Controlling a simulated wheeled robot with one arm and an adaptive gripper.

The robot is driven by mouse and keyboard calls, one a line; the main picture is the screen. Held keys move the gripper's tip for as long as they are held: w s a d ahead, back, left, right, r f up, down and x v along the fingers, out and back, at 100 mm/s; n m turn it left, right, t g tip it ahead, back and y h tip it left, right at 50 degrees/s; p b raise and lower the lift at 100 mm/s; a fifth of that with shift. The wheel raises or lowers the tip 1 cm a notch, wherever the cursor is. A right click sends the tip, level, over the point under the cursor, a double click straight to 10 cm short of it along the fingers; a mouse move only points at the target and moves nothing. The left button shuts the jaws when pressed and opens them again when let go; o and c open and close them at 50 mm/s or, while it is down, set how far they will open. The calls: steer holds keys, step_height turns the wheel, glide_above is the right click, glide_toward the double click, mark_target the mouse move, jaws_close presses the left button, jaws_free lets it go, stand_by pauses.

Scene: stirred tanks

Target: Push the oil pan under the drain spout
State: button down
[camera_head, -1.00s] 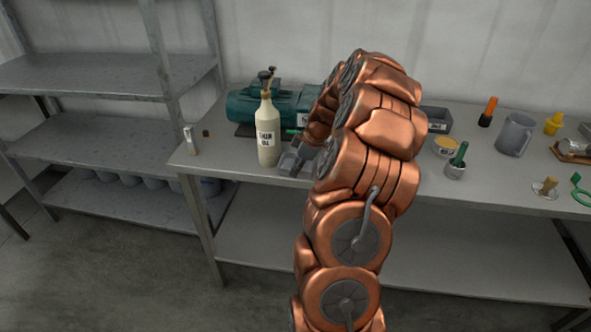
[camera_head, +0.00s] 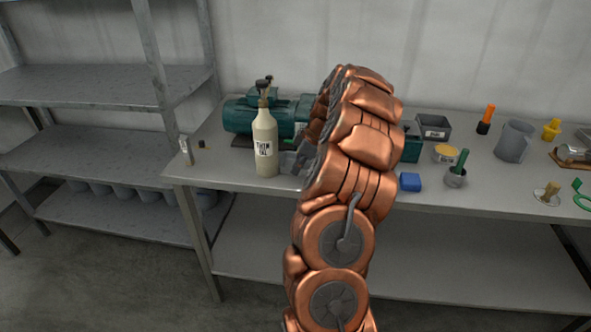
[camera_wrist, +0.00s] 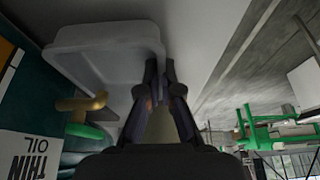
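In the wrist view the pale grey oil pan (camera_wrist: 100,45) fills the upper left, its rounded rim facing me. My gripper (camera_wrist: 160,68) has its fingertips close together at the pan's right edge, with nothing seen between them; whether they touch the pan I cannot tell. A brass drain spout (camera_wrist: 80,104) with a green part below it shows left of my fingers, beside the pan's near rim. In the head view my gripper (camera_head: 292,161) is low over the bench, just right of the bottle. My arm hides the pan and spout there.
A blue block (camera_head: 410,181), a yellow-topped tin (camera_head: 445,154) and a grey mug (camera_head: 515,141) are on the bench (camera_head: 490,190) to the right.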

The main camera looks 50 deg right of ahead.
steer(key=c, duration=1.2)
jaws_free()
steer(key=shift+c, duration=0.2)
step_height(320, 180, up, 10)
